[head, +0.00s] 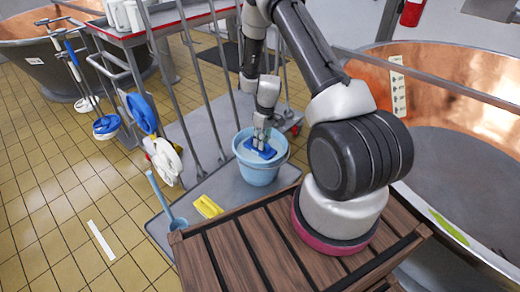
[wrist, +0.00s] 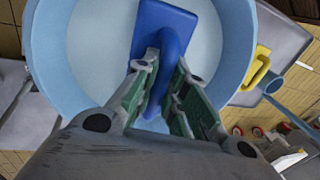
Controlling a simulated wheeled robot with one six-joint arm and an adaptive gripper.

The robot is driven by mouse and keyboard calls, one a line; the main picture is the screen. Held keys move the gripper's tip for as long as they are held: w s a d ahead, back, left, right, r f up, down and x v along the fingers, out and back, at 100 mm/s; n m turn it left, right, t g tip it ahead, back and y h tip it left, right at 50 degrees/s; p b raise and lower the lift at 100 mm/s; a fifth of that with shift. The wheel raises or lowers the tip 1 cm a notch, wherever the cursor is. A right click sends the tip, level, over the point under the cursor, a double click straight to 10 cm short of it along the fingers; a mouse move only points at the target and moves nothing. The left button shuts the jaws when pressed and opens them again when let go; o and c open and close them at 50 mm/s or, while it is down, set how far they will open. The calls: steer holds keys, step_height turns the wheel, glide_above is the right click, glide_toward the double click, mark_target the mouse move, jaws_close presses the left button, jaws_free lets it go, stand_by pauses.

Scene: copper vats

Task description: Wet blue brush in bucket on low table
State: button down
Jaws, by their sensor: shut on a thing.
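The blue brush (head: 258,151) has a flat rectangular block and an arched handle. It also shows in the wrist view (wrist: 172,22). My gripper (head: 262,137) is shut on its handle; in the wrist view my gripper (wrist: 160,85) has a finger on each side of the handle. The light blue bucket (head: 260,173) stands on the grey low table (head: 235,190). The brush is within the bucket's rim, seen from above. The bucket (wrist: 52,60) surrounds it in the wrist view. I cannot tell whether the brush touches the water or the bottom.
A yellow brush (head: 208,206) lies left of the bucket, near a blue long-handled scoop (head: 176,222). Grey railings (head: 205,95) stand behind the bucket. A large copper vat (head: 470,110) is on the right. Tiled floor (head: 60,210) is open on the left.

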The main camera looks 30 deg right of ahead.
step_height(320, 180, up, 12)
stand_by(0.5)
